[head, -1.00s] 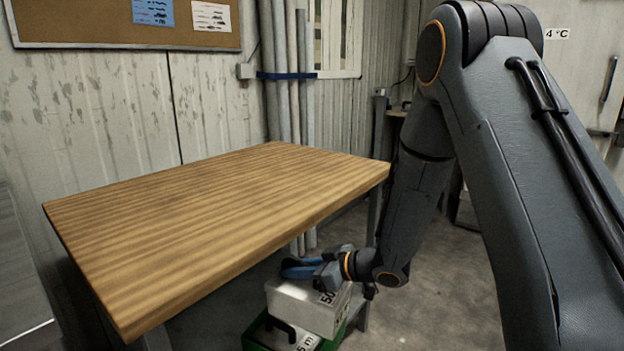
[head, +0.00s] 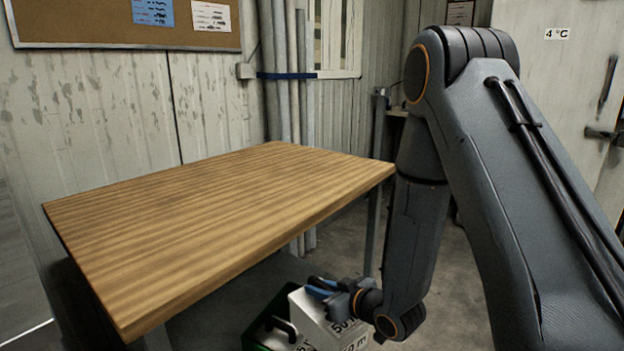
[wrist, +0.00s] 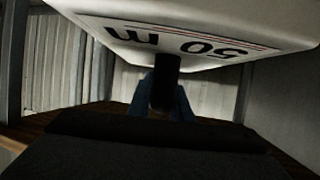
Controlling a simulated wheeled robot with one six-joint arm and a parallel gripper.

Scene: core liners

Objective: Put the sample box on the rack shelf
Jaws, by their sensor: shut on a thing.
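In the wrist view a dark bar and a blue finger part (wrist: 185,105) stand below the label. I cannot make out the rack shelf for certain.
The wooden table (head: 200,215) is bare and stands close to my arm. Grey pipes (head: 283,90) run up the wall. A door (head: 560,90) is at right.

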